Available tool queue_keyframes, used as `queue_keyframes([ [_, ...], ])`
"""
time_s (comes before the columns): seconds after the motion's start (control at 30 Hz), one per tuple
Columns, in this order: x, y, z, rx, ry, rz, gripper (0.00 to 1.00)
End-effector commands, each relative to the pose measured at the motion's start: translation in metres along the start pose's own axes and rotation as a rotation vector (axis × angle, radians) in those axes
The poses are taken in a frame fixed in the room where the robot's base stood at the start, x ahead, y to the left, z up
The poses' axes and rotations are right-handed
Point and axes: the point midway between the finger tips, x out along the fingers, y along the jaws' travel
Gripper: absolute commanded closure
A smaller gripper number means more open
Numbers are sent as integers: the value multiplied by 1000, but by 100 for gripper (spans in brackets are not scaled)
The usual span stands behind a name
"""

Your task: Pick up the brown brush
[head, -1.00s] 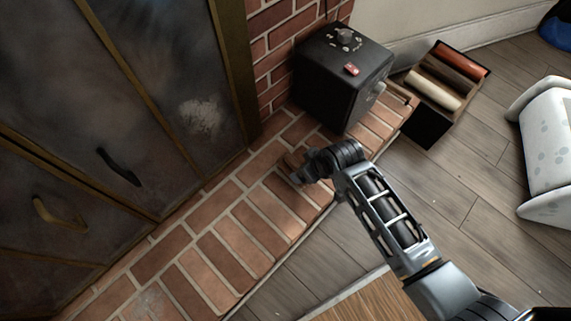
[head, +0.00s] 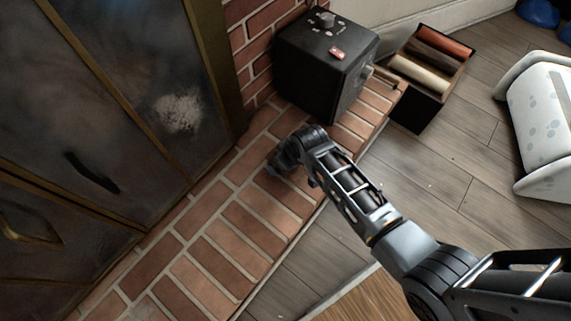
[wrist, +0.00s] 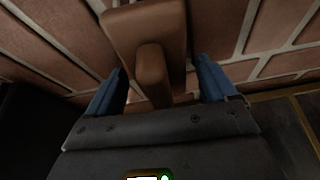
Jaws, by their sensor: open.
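The brown brush (wrist: 146,28) lies on the brick hearth in the wrist view, its narrower raised part pointing back between my fingers. My gripper (wrist: 161,66) is open, with one blue finger on each side of the brush. Gaps show between the fingers and the brush, and I see no grip on it. In the head view my gripper (head: 280,168) is low over the bricks, and my wrist hides the brush almost wholly.
The brick hearth (head: 213,247) runs along dark metal doors (head: 120,100). A black box (head: 318,78) with small items on top stands just beyond my gripper. A dark crate of rolls (head: 415,108) and a white spotted object (head: 545,125) stand right on the wood floor.

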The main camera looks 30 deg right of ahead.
Motion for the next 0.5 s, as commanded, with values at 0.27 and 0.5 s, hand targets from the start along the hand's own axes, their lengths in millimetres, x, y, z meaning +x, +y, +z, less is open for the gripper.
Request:
queue_keyframes([
  [0.27, -1, 0, 0, 0, 0, 0, 29],
  [0.5, -1, 0, 0, 0, 0, 0, 52],
])
